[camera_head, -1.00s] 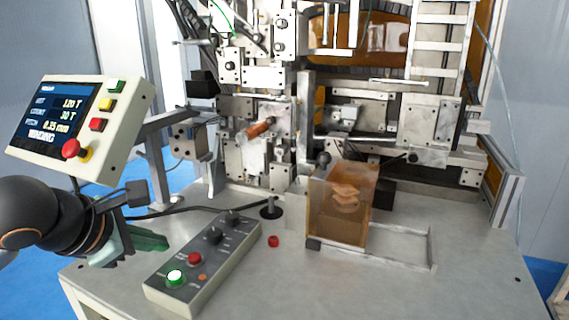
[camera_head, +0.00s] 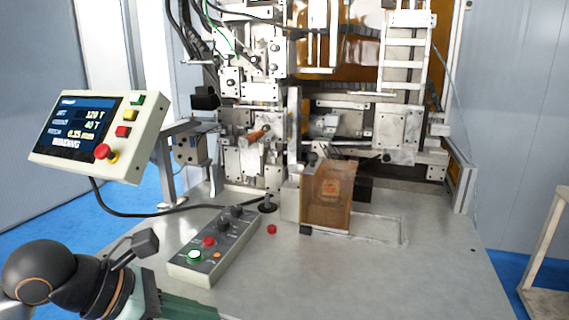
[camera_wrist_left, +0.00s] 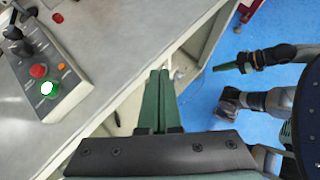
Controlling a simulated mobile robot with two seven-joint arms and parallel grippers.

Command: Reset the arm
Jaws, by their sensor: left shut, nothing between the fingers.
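My left gripper (camera_head: 190,306) shows at the bottom of the head view, below the control box. In the left wrist view its green fingers (camera_wrist_left: 158,100) are shut together with nothing between them, over the table's edge. The grey control box (camera_head: 215,248) carries a lit green button (camera_head: 194,257), a red button (camera_head: 209,241) and dark knobs. It also shows in the left wrist view (camera_wrist_left: 22,72). Another arm with a green finger (camera_wrist_left: 226,67), apparently my right gripper, is at the right of the left wrist view; its opening is unclear.
The winding machine (camera_head: 262,95) stands at the back of the table (camera_head: 350,280). A tilted screen panel (camera_head: 88,135) reads "WINDING". An amber clear box (camera_head: 327,205) stands before the machine, with a red cap (camera_head: 272,229) to its left. The table's front right is clear.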

